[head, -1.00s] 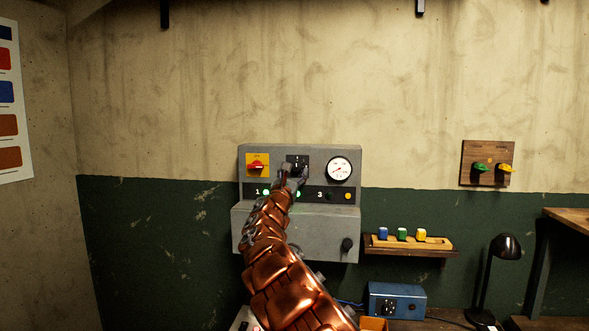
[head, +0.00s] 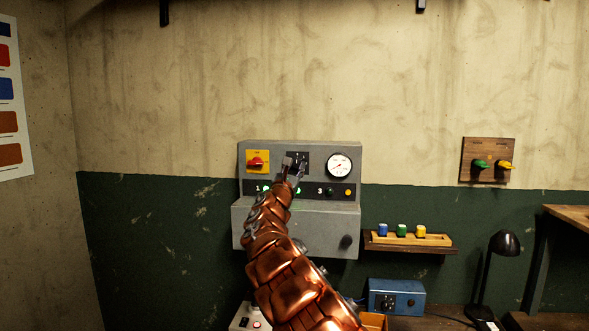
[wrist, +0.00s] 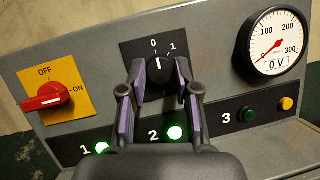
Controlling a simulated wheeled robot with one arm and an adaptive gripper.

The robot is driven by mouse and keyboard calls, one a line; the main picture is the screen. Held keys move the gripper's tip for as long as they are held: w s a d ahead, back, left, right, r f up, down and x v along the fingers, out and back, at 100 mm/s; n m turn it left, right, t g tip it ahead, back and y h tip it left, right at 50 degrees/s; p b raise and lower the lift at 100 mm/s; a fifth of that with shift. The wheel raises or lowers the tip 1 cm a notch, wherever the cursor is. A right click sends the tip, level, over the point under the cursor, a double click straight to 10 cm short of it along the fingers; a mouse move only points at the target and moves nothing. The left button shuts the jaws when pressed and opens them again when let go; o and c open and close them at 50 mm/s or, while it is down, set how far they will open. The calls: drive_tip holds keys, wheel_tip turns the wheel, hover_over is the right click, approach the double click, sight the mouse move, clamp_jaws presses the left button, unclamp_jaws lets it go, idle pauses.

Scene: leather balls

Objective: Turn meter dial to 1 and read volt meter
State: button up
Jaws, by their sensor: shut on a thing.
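The meter dial (wrist: 159,73) is a black knob on a black plate marked 0 and 1 in the wrist view. Its white line points up, near the 0. My gripper (wrist: 160,88) is shut on the dial, one finger on each side; in the head view my gripper (head: 294,168) covers part of the plate. The volt meter (wrist: 274,44) is a round white gauge to the right, marked 100, 200 and 300. Its label reads 0 V and its red needle points to the lower left. The volt meter also shows in the head view (head: 339,166).
A red switch (wrist: 43,98) on a yellow plate sits left of the dial, its handle toward ON. Green lamps 1 (wrist: 102,149) and 2 (wrist: 174,133) are lit; lamp 3 (wrist: 248,115) is dark. A shelf (head: 411,247) with coloured blocks is at lower right.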

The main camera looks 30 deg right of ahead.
clamp_jaws()
drive_tip(key=shift+m, duration=0.4)
drive_tip(key=m+g, duration=0.1)
drive_tip(key=m, duration=0.1)
drive_tip(key=shift+w+m+h, duration=0.1)
drive_tip(key=shift+m+h, duration=0.2)
drive_tip(key=shift+a+r+m+g, duration=0.1)
drive_tip(key=shift+m+g, duration=0.7)
drive_tip(key=shift+m, duration=0.3)
drive_tip(key=shift+m+g, duration=0.6)
drive_tip(key=shift+m, duration=0.5)
drive_tip(key=shift+r+m+g, duration=0.1)
drive_tip(key=shift+m+g, duration=0.6)
drive_tip(key=shift+m, duration=1.1)
